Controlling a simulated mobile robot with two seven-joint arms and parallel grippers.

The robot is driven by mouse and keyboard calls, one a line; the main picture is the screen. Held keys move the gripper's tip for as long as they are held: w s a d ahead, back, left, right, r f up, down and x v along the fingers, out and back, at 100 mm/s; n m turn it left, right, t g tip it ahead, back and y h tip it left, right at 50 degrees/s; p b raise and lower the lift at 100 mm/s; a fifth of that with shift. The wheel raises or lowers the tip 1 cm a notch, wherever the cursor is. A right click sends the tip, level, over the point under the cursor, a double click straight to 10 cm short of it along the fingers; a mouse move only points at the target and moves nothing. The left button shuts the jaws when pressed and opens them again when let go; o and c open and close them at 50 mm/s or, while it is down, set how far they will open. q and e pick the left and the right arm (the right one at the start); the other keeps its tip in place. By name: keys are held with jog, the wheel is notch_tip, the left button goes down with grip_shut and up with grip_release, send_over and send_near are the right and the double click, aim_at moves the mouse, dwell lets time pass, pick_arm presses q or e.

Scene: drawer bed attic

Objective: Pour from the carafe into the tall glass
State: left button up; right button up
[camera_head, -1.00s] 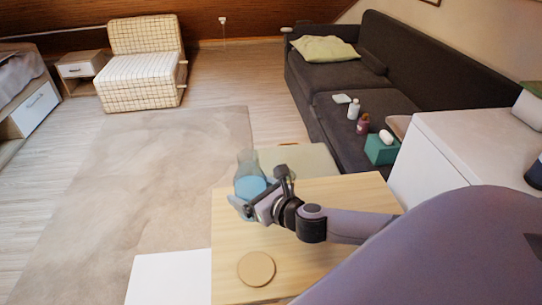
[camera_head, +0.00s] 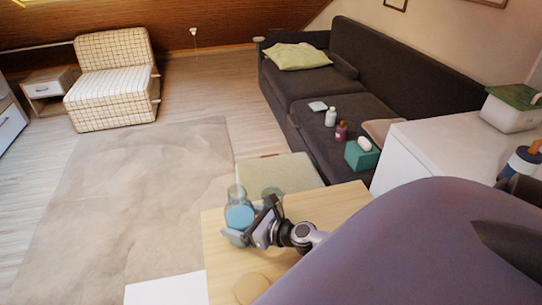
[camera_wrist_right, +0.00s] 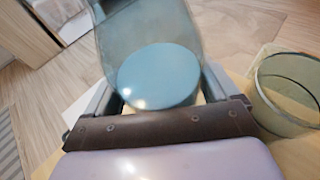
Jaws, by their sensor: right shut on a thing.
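The carafe (camera_head: 239,212) is clear glass with blue liquid in its lower part. My right gripper (camera_head: 240,236) is shut around it, over the wooden table. In the head view the carafe looks about upright; its base is hidden by the gripper. In the right wrist view the carafe (camera_wrist_right: 160,75) stands between my fingers. The tall glass (camera_wrist_right: 290,92), clear and greenish, is just right of the gripper there and looks empty; its right side is cut off. In the head view it is mostly hidden behind my gripper. My left gripper is not in view.
The wooden table (camera_head: 330,205) has a round wooden disc (camera_head: 252,286) near its front, partly covered by my arm. A pale green stool (camera_head: 285,172) stands behind the table. A dark sofa (camera_head: 340,95) and a white cabinet (camera_head: 440,150) are at the right.

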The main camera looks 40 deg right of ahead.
dwell(0.3)
jog(key=shift+m+y+b, duration=0.3)
jog(key=shift+m+b, duration=0.1)
jog(key=shift+b, duration=0.55)
jog(key=shift+m+t+b, duration=0.3)
jog(key=shift+m+b, duration=0.2)
jog(key=shift+b, duration=0.5)
jog(key=m+y+b, duration=0.1)
jog(key=b, duration=0.2)
jog(key=shift+r+m, duration=0.1)
jog(key=shift+m, duration=0.2)
jog(key=m+t+b, duration=0.1)
jog(key=b, duration=0.2)
jog(key=shift+y, duration=0.3)
jog(key=m+b, duration=0.2)
jog(key=b, duration=0.2)
jog(key=shift+a+m+t+y, duration=0.15)
jog(key=shift+m+t+y, duration=0.15)
jog(key=shift+t+y, duration=0.1)
jog(key=shift+b, duration=0.4)
jog(key=shift+r, duration=0.15)
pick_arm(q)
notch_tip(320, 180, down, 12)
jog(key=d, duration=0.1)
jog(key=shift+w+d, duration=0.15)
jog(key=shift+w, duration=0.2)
pick_arm(e)
jog(key=shift+a+m, duration=0.1)
jog(key=shift+m, duration=0.2)
